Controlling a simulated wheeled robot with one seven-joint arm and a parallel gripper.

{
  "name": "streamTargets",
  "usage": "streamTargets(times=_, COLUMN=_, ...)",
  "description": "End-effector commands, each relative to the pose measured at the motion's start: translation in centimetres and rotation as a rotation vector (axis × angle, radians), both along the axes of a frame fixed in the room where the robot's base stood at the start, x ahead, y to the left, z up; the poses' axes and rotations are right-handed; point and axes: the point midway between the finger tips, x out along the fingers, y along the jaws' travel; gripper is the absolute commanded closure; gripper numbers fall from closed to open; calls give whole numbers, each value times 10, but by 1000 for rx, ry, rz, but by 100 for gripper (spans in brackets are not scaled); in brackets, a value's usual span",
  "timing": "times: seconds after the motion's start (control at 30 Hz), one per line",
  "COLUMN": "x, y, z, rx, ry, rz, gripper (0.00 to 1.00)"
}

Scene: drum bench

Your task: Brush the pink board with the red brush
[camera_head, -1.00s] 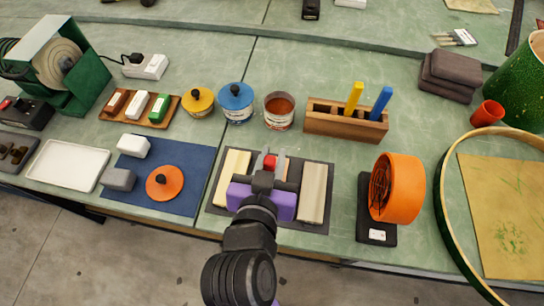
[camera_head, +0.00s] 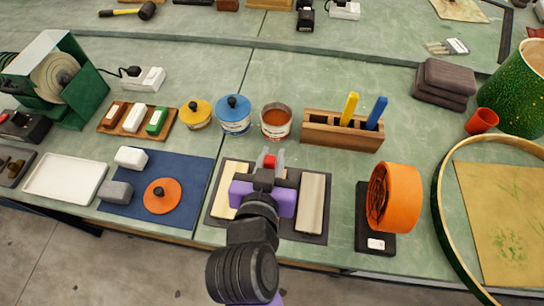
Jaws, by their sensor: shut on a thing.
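My gripper (camera_head: 270,166) is over the middle of a dark mat (camera_head: 303,235), seen from behind. It is shut on the red brush (camera_head: 269,160), of which only a small red part shows between the fingers. A cream board (camera_head: 229,191) lies on the mat to the left of the gripper, and a pale beige board (camera_head: 312,204) lies to the right. I see no clearly pink board; the middle of the mat is hidden under my purple and black wrist. Whether the brush touches a board cannot be told.
A wooden holder (camera_head: 318,131) with a yellow brush (camera_head: 349,107) and a blue brush (camera_head: 376,112) stands behind the mat. An open tin (camera_head: 276,121) and lidded tins stand to its left. An orange fan (camera_head: 394,198) stands right of the mat.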

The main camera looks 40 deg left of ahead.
Motion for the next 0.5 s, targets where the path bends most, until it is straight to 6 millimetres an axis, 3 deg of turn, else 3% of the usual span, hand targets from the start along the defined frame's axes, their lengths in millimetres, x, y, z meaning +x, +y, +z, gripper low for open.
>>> streamTargets(times=0.5, x=12, y=7, z=0, rx=0, ry=0, rz=-1, gripper=98)
